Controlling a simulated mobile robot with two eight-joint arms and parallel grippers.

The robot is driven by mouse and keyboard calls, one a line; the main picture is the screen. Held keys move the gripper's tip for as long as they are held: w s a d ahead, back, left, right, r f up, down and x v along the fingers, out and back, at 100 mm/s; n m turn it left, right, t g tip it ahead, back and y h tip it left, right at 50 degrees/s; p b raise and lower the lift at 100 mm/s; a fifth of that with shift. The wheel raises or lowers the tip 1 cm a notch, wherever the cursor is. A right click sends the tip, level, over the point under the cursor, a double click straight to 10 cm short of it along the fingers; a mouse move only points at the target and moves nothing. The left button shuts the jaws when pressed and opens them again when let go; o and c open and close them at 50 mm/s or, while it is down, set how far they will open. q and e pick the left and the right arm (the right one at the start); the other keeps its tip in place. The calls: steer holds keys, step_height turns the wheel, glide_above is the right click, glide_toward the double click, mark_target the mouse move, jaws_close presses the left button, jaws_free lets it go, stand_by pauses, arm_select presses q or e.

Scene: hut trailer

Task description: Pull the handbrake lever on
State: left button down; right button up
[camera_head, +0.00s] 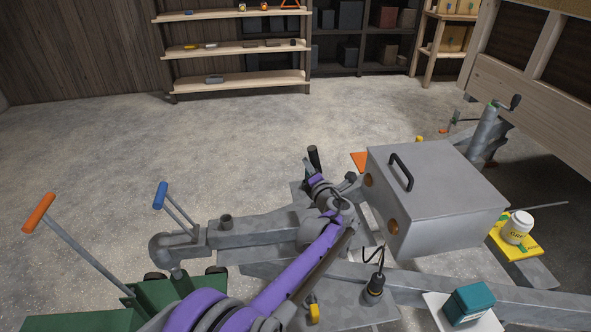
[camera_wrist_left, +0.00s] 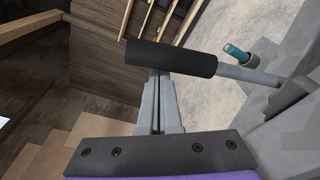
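The handbrake lever shows in the head view as an upright black grip (camera_head: 314,158) near the middle. In the left wrist view its black grip (camera_wrist_left: 172,62) lies across the picture, with a grey rod running off to the right. My left gripper (camera_head: 314,174) is right at the lever, and the wrist hides the lever's lower part. In the left wrist view the gripper's grey fingers (camera_wrist_left: 158,80) are close together, with their tips at the grip and partly hidden by it. They look shut, not clasped around the grip. Touching cannot be told for sure. My right gripper is not in view.
A grey lidded box (camera_head: 440,190) stands right of the lever on the trailer frame. A blue-handled lever (camera_head: 161,195) and an orange-handled lever (camera_head: 39,212) stand at left. A teal box (camera_head: 468,303) and white jar (camera_head: 517,227) sit at right. The floor behind is clear.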

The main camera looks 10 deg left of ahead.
arm_select(q)
steer(key=shift+w+d+r, duration=0.15)
steer(key=shift+d+r, duration=0.05)
steer(key=shift+d, duration=0.4)
steer(key=shift+d+r, duration=0.1)
steer(key=shift+d, duration=0.15)
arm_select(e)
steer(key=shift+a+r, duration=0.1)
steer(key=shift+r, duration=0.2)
